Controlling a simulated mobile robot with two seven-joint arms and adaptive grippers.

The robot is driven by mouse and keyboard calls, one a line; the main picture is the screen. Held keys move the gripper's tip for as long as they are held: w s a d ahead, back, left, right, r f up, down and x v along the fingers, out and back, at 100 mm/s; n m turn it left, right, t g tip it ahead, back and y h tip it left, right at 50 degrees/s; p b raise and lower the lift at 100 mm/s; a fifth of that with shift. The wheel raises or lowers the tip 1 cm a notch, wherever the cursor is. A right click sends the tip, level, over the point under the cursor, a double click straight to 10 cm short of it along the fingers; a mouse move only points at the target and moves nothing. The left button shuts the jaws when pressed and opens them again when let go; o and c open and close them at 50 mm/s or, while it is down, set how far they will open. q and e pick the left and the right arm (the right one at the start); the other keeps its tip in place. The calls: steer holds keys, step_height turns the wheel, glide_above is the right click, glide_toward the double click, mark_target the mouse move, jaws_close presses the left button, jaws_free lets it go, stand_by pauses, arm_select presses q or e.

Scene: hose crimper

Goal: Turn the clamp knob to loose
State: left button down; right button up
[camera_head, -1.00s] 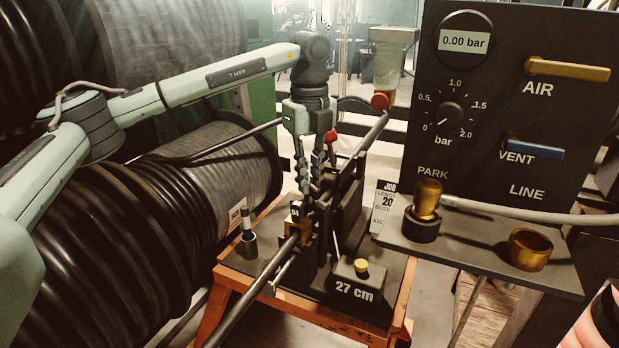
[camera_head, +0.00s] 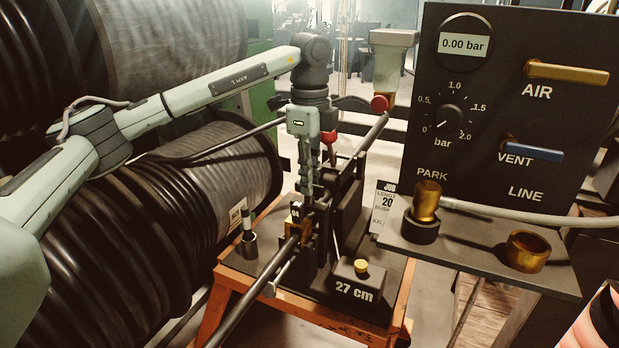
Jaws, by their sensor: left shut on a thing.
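My left gripper (camera_head: 310,183) points straight down over the bench fixture, its fingers closed just above and behind the brass clamp block (camera_head: 300,226). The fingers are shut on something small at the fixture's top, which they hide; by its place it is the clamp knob. Its loose or tight marking cannot be read. A black hose (camera_head: 246,290) runs through the clamp from the lower left.
The fixture stands on an orange-framed bench (camera_head: 222,293) with a 27 cm block (camera_head: 358,286). A red-ended lever (camera_head: 330,137) is close beside my gripper. The dark air panel (camera_head: 480,185) stands at right, hose reels (camera_head: 215,165) at left.

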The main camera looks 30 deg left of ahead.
arm_select(q)
steer(key=shift+r, duration=0.1)
steer(key=c, duration=1.6)
jaws_free()
steer(key=shift+o, duration=0.2)
step_height(320, 180, up, 12)
